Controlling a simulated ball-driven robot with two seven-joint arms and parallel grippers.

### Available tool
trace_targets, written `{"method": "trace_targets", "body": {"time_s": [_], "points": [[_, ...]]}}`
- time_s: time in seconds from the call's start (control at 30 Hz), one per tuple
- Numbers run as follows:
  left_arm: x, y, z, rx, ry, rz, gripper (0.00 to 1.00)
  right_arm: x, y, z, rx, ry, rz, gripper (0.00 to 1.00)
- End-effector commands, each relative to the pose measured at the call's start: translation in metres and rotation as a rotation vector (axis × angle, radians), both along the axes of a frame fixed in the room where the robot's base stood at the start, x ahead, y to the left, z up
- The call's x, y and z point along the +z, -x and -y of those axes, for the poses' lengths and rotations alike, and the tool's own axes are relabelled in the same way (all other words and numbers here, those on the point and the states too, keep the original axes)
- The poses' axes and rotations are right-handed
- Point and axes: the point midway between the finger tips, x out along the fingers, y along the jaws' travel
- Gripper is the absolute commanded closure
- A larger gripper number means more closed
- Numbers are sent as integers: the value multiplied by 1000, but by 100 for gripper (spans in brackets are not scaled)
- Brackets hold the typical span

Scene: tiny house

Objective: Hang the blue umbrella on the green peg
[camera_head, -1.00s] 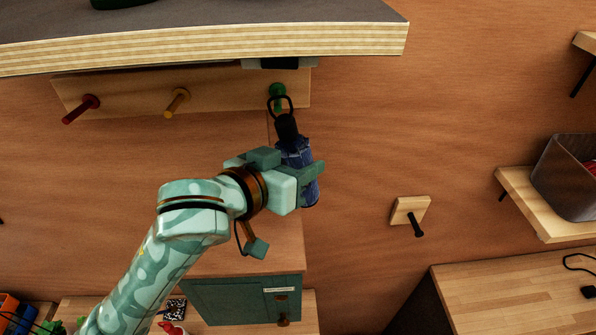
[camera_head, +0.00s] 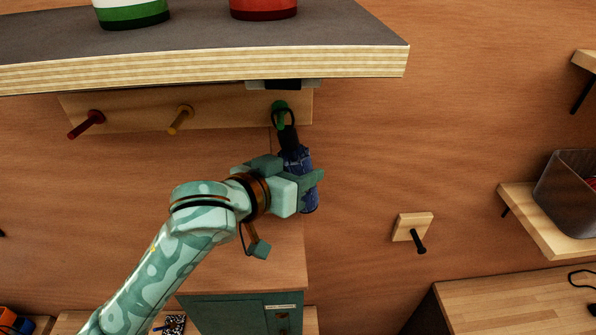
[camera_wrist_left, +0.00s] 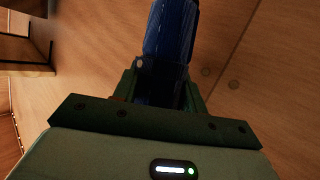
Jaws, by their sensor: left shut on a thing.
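The blue umbrella (camera_head: 308,192) is folded, with a dark handle and a black loop at its top. My left gripper (camera_head: 304,186) is shut on its body and holds it nearly upright, tilted a little. In the left wrist view the umbrella (camera_wrist_left: 171,35) runs up from between the fingers. The green peg (camera_head: 280,108) is on the wooden rail under the shelf. The loop overlaps the green peg in the head view; I cannot tell whether it is around the peg or only in front of it. My right gripper is not in view.
A red peg (camera_head: 87,124) and a yellow peg (camera_head: 181,119) are on the same rail (camera_head: 230,110). The thick shelf (camera_head: 210,70) overhangs the rail. A block with a black peg (camera_head: 413,228) is at right. A teal cabinet (camera_head: 235,314) stands below.

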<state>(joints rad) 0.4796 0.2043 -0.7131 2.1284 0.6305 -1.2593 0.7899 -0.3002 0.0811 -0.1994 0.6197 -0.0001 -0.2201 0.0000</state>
Motion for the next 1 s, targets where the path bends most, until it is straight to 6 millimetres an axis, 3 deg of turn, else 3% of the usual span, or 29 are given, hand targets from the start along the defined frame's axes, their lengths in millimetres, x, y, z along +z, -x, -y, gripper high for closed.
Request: {"method": "trace_targets", "body": {"time_s": [0.27, 0.3, 0.37, 1.0], "points": [[1, 0, 0, 0, 1, 1, 93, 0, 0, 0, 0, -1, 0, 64], [1, 0, 0, 0, 1, 1, 47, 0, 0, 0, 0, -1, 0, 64], [1, 0, 0, 0, 1, 1, 33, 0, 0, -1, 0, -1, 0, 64], [1, -3, -1, 2, -2, -1, 33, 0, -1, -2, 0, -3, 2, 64]]}}
